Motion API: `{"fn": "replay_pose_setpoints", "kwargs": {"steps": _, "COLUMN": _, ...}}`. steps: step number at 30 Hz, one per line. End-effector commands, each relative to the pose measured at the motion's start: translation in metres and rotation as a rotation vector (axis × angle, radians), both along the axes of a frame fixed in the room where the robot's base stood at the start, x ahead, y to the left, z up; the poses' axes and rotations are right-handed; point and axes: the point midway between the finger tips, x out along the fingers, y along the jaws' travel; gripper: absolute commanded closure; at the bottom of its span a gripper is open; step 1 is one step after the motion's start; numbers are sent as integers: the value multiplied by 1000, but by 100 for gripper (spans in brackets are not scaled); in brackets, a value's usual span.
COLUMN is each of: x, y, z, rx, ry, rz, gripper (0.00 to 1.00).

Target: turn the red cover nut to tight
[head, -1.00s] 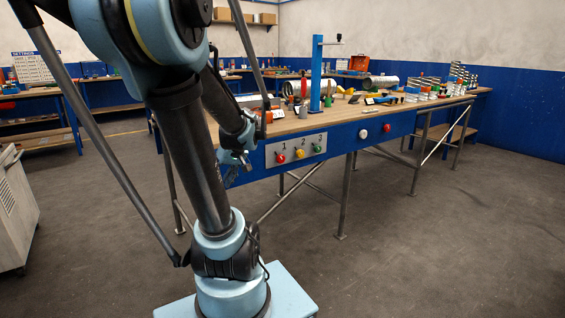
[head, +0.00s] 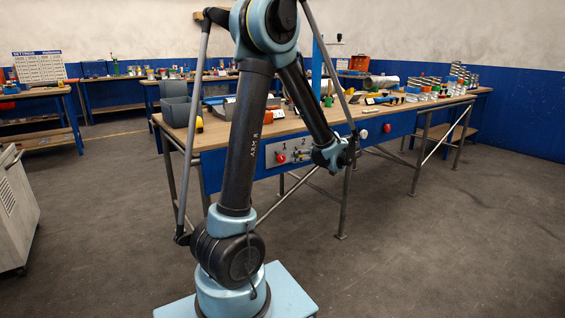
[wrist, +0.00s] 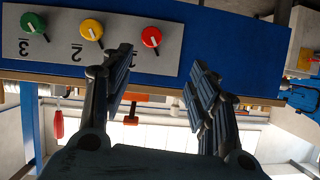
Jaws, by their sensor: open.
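A round red knob with a pale bar across its face (wrist: 151,37) sits on the grey panel of the workbench front. It also shows at the panel's left end in the head view (head: 281,158). A second red knob (head: 387,128) sits farther right on the bench edge. I cannot tell which of the two is the cover nut. My gripper (wrist: 163,65) is open and empty. In the wrist view, the panel's red knob appears beyond the fingertips, roughly between them, apart from both. My arm's end hides part of the panel in the head view.
The grey panel (wrist: 100,57) also carries a yellow knob (wrist: 91,29) and a green knob (wrist: 33,23), close beside the red one. A white knob (head: 363,134) is on the bench edge. Tools and parts crowd the bench top. The floor in front is clear.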

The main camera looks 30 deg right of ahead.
Motion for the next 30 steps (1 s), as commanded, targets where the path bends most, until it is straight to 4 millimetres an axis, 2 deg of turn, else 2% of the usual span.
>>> {"fn": "replay_pose_setpoints", "kwargs": {"steps": 3, "x": -7, "y": -12, "z": -2, "rx": -16, "ry": -22, "rz": -12, "gripper": 46}}
{"fn": "replay_pose_setpoints", "kwargs": {"steps": 8, "x": 0, "y": -14, "z": -5, "rx": -21, "ry": -27, "rz": -13, "gripper": 46}}
{"fn": "replay_pose_setpoints", "kwargs": {"steps": 30, "x": 115, "y": -1, "z": -53, "rx": -19, "ry": -25, "rz": -10, "gripper": 46}}
